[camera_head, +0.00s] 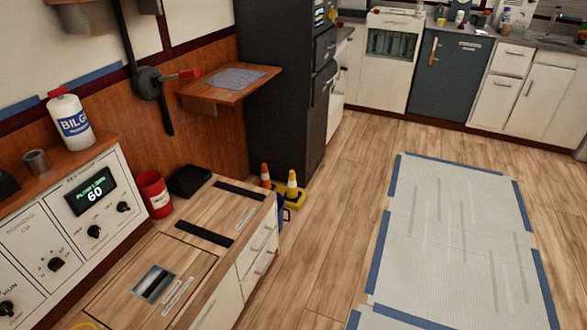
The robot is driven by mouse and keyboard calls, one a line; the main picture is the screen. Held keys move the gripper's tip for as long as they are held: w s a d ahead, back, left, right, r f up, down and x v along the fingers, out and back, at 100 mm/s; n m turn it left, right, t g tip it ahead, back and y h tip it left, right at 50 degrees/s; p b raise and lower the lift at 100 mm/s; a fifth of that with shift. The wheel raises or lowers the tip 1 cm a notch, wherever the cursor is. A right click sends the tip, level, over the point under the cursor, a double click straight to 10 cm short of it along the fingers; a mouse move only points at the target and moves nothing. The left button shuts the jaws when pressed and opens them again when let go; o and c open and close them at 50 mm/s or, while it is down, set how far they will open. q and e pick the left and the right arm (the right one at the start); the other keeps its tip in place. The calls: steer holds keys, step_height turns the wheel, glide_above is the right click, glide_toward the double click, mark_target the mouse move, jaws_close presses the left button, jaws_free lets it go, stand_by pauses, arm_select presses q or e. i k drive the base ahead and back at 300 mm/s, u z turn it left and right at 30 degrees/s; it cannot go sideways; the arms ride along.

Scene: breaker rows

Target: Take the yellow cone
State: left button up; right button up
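The lower part of the orange cone is partly hidden by the counter's far edge. Neither of my grippers shows in the head view.
The wooden counter (205,215) has dark strips, a black tray (190,181) and a red can (155,194). A control panel (75,225) and a white bottle (70,121) stand left. A dark cabinet (285,90) rises behind the cones. Wooden floor (320,225) lies open to the right.

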mark_target(292, 194)
steer(key=z, duration=0.8)
steer(key=i, duration=3.6)
steer(key=u, duration=1.5)
steer(key=i, duration=0.6)
steer(key=u, duration=0.4)
